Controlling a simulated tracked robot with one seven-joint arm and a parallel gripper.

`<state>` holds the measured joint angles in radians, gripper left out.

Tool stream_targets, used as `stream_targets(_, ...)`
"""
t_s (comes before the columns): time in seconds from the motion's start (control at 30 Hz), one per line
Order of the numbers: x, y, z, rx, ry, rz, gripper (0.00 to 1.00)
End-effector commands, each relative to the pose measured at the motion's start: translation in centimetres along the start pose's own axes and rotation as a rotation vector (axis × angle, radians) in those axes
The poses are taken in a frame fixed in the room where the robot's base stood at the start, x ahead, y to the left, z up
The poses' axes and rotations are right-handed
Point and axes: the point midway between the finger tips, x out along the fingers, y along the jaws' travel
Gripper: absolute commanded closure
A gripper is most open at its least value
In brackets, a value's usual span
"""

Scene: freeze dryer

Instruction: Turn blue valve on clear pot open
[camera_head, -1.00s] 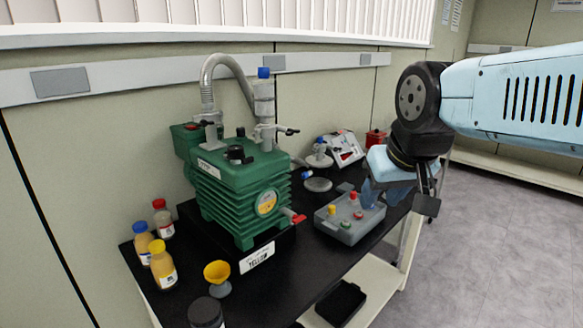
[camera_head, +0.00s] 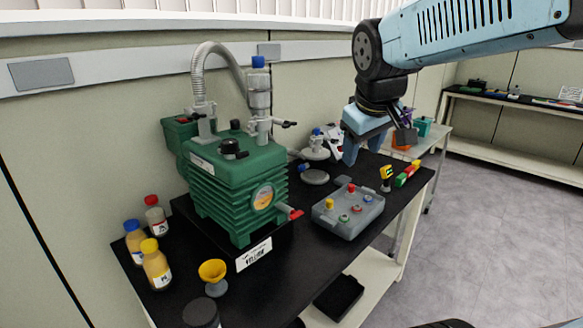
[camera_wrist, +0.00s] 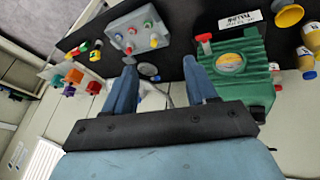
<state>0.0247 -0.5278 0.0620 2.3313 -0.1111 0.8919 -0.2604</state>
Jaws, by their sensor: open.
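In the head view, a small pale pot-like item (camera_head: 315,153) with a blue top (camera_head: 317,132) stands on the bench behind the green pump. I cannot tell whether it is the clear pot. A dark-rimmed grey disc (camera_head: 315,176) with a small blue part (camera_head: 304,167) lies just in front of it. A clear-grey cylinder (camera_head: 259,99) with a blue cap (camera_head: 257,62) stands upright on the pump. My gripper (camera_head: 364,153) is open and empty, pointing down to the right of the pale item. Its fingers also show in the wrist view (camera_wrist: 160,68).
The green pump (camera_head: 238,183) fills the bench's middle. A grey control box (camera_head: 348,213) with coloured knobs lies in front of my gripper. Several bottles (camera_head: 156,264) and a yellow funnel (camera_head: 213,271) stand at left. Coloured blocks (camera_head: 408,173) lie at right.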

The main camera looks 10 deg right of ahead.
Motion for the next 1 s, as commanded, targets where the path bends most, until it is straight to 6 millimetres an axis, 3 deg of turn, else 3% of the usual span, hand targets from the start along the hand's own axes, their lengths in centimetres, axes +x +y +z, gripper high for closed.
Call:
stream_targets(0.1,1.2,1.1,-3.7,-0.152,-0.029,0.024,0.43)
stream_targets(0.47,6.6,3.6,-14.5,-0.623,-0.099,0.058,0.43)
stream_targets(0.77,13.4,4.8,-22.7,-1.002,-0.139,0.048,0.43)
stream_targets(1.0,20.3,5.4,-28.3,-1.291,-0.154,0.024,0.43)
